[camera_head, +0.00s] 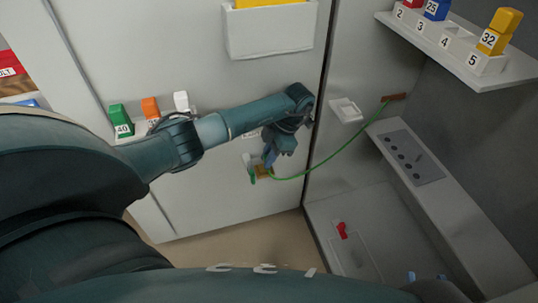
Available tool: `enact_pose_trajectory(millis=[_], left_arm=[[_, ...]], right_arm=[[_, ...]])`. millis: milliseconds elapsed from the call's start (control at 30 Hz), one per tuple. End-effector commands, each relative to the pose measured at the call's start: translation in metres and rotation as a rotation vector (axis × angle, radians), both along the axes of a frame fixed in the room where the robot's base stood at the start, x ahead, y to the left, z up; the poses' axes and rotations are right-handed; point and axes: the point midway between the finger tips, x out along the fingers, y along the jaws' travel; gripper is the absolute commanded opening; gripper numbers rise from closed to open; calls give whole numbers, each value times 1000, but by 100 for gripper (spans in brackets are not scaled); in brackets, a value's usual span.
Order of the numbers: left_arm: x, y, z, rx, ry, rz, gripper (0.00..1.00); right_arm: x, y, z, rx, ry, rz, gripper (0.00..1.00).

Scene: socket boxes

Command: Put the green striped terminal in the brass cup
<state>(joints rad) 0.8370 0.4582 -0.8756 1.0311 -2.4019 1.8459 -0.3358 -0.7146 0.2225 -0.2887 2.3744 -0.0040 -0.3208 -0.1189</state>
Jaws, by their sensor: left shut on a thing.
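My left gripper (270,158) reaches down in front of the grey door panel and is shut on the end of the green wire (335,152), where the green striped terminal sits. The fingers mostly hide the terminal, and its stripes cannot be made out. A small brass-coloured fitting (262,171), which looks like the brass cup, is on a pale holder right beside the fingertips. I cannot tell whether the terminal is in it or just beside it.
The wire's other end meets a brown block (394,97) on the cabinet's back wall. Numbered sockets with coloured blocks stand on a shelf (482,65) at the upper right. Green, orange and white blocks (150,107) stand at left. A red switch (342,230) is low in the cabinet.

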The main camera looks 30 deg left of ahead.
Motion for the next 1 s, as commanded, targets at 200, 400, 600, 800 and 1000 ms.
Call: enact_pose_trajectory(millis=[200,400,600,800,1000], left_arm=[[0,0,-2,0,0,0,0],[0,0,-3,0,0,0,0],[0,0,-3,0,0,0,30],[0,0,-3,0,0,0,41],[0,-1,-4,0,0,-1,41]], right_arm=[[-1,1,-3,4,5,-1,36],[-1,0,-3,2,3,-1,36],[0,0,-2,1,1,0,36],[0,0,-2,1,1,0,36],[0,0,-1,0,-6,0,36]])
